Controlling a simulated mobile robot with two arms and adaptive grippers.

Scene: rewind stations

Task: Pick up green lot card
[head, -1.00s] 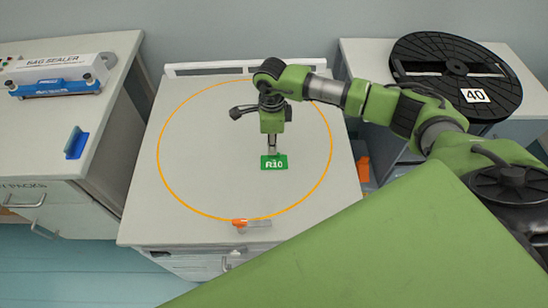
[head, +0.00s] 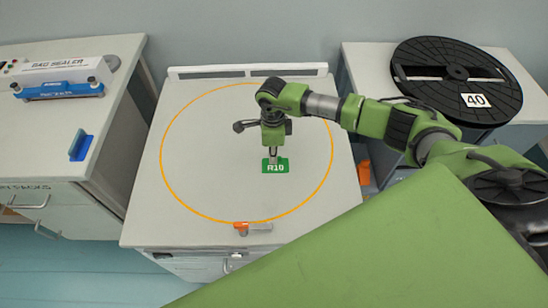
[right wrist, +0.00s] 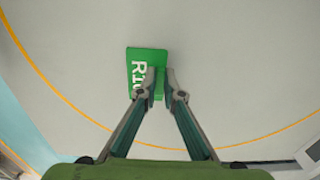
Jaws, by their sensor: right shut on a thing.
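The green lot card (head: 282,168), marked R10, is on the light grey table top inside the orange ring. It also shows in the right wrist view (right wrist: 140,62), where the fingers cover part of it. My right gripper (head: 272,156) points down at the card, with its fingertips at the card's top edge. In the right wrist view the fingertips (right wrist: 162,86) are close together, shut on the card. I cannot tell whether the card is clear of the table top. My left gripper is not in view.
An orange-and-grey tool (head: 250,228) lies near the table's front edge. A blue bracket (head: 80,146) and a bag sealer (head: 62,80) are on the left counter. A black reel (head: 455,70) marked 40 lies on the right counter. The table around the card is clear.

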